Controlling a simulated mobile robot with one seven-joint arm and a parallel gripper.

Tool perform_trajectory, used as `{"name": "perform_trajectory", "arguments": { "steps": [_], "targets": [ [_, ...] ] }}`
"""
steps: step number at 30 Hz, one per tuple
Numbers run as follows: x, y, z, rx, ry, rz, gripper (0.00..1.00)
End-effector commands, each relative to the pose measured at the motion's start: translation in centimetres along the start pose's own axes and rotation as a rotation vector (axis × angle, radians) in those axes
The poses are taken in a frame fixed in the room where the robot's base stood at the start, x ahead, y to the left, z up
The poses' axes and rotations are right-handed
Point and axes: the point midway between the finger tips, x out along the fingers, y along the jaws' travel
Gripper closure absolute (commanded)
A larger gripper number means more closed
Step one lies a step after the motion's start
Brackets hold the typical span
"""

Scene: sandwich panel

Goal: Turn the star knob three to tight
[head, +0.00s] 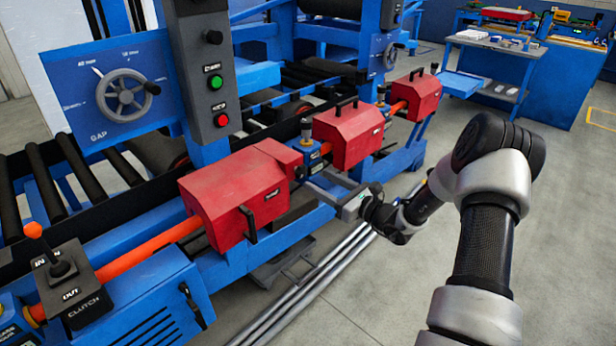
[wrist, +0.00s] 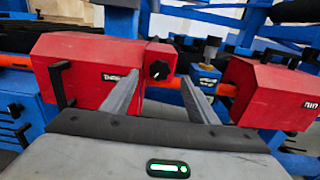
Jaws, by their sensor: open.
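A black star knob (wrist: 159,70) sits on the right end of a red guard box (wrist: 85,65) in the wrist view. My gripper (head: 318,180) reaches in from the right toward that end of the box. In the wrist view my gripper (wrist: 162,80) is open, with its two grey fingers apart to either side of the knob. The picture does not show whether they touch it. No number marking is readable on the knob.
A second red box (head: 348,135) and a third (head: 415,95) stand further along the blue frame. An orange shaft (head: 150,248) runs between guards. A clutch lever (head: 60,268) is at lower left, and a gap handwheel (head: 125,95) above it. Open floor lies right.

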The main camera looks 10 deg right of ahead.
Motion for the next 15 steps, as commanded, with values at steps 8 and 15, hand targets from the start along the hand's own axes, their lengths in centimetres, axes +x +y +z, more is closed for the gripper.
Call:
{"name": "perform_trajectory", "arguments": {
  "steps": [8,15],
  "targets": [
    [4.7,0.1,-0.1,-0.001,-0.001,0.002,0.46],
    [5.9,0.0,0.0,0.0,0.0,0.0,0.46]
  ]
}}
